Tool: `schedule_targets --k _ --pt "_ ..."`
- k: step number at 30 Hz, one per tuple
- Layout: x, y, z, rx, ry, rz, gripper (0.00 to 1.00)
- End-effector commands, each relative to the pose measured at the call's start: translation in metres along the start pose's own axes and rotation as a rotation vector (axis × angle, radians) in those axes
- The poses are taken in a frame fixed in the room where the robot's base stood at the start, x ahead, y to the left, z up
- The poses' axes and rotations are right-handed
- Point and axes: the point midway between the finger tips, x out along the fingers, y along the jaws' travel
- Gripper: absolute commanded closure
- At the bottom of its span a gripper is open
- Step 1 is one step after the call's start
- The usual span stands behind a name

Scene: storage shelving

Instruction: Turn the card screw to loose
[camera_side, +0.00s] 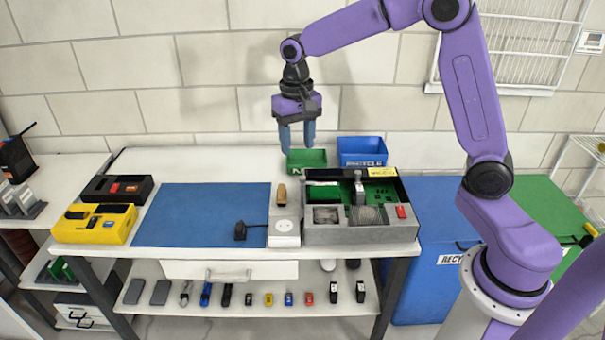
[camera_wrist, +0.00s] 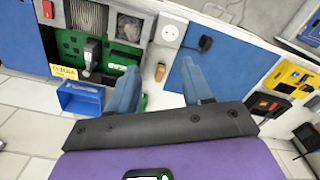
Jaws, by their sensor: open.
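My gripper (camera_side: 297,146) is open and empty, its two blue fingers pointing down. A grey case (camera_side: 360,235) stands at the table's right and holds a green circuit board (camera_side: 328,193). It also shows in the wrist view, where the board (camera_wrist: 123,57) is partly visible. A grey upright part (camera_side: 358,188) stands over the board. I cannot make out the card screw; it is too small or hidden.
A green bin (camera_side: 307,159) and a blue bin (camera_side: 362,151) stand behind the case. A white socket box (camera_side: 284,228), a tan knob-like piece (camera_side: 281,195) and a black plug (camera_side: 240,231) lie left of it. The blue mat (camera_side: 200,208) is mostly clear. A yellow case (camera_side: 95,224) stands far left.

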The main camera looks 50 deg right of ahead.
Motion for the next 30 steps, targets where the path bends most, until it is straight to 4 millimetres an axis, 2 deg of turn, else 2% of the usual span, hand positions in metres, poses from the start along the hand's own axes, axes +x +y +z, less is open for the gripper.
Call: schedule_targets --k 1,6,9,12,20,30 --pt "0.005 0.008 -0.023 0.090 -0.003 0.003 0.50" --pt "0.020 0.040 -0.086 0.370 -0.008 0.008 0.50" --pt "0.028 0.059 -0.111 0.494 -0.009 0.009 0.50" --pt "0.033 0.073 -0.127 0.577 -0.009 0.011 0.50" --pt "0.046 0.083 -0.135 0.629 -0.010 0.012 0.50" --pt "0.105 0.083 -0.134 0.627 -0.013 0.014 0.50"
